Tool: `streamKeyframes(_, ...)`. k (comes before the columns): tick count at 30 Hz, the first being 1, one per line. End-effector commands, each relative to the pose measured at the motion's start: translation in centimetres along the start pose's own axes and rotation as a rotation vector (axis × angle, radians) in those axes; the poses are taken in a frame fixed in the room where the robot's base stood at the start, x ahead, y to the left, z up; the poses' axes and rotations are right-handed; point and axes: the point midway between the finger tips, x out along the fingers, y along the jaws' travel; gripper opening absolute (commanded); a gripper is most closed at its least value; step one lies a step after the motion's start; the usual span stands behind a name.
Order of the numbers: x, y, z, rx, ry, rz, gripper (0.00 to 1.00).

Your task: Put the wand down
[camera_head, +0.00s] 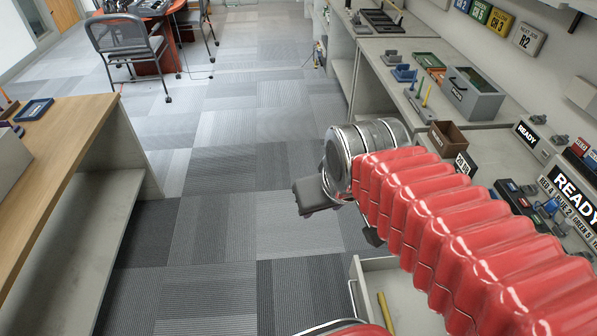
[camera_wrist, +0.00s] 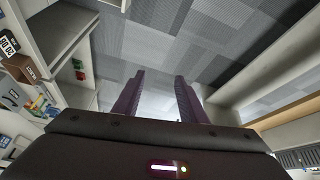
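My gripper (camera_wrist: 159,78) shows in the wrist view with its two dark purple fingers spread apart. Only floor and a pale surface show between them, and no wand is held. In the head view my gripper (camera_head: 312,197) hangs over the carpet aisle, left of the counter, partly hidden behind the arm's metal wrist. A yellow stick (camera_head: 385,312), perhaps the wand, lies in an open pale drawer (camera_head: 357,283) below my arm. The drawer's right side is hidden by the red arm sleeve. I cannot tell for certain which thing is the wand.
The right counter (camera_head: 380,66) carries a grey box (camera_head: 472,100), a brown box (camera_head: 447,140), slim upright sticks (camera_head: 420,92) and small radio parts. A wooden-topped desk (camera_head: 58,140) stands at left. A chair (camera_head: 125,45) is farther back. The carpet aisle between is clear.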

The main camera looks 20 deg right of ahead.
Motion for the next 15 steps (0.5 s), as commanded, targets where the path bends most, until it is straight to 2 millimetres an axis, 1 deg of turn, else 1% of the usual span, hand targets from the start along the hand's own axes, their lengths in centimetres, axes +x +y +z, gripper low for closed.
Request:
streamKeyframes(1,-0.9,-0.6,0.4,-0.006,0.015,-0.008,0.38)
streamKeyframes(3,-1.8,-1.2,1.1,-0.008,0.025,-0.016,0.38)
streamKeyframes(6,-2.5,-1.8,1.8,-0.011,0.034,-0.025,0.38)
streamKeyframes(9,-2.9,-2.0,2.1,-0.010,0.037,-0.029,0.38)
streamKeyframes(15,-2.9,-2.0,2.1,-0.009,0.036,-0.029,0.38)
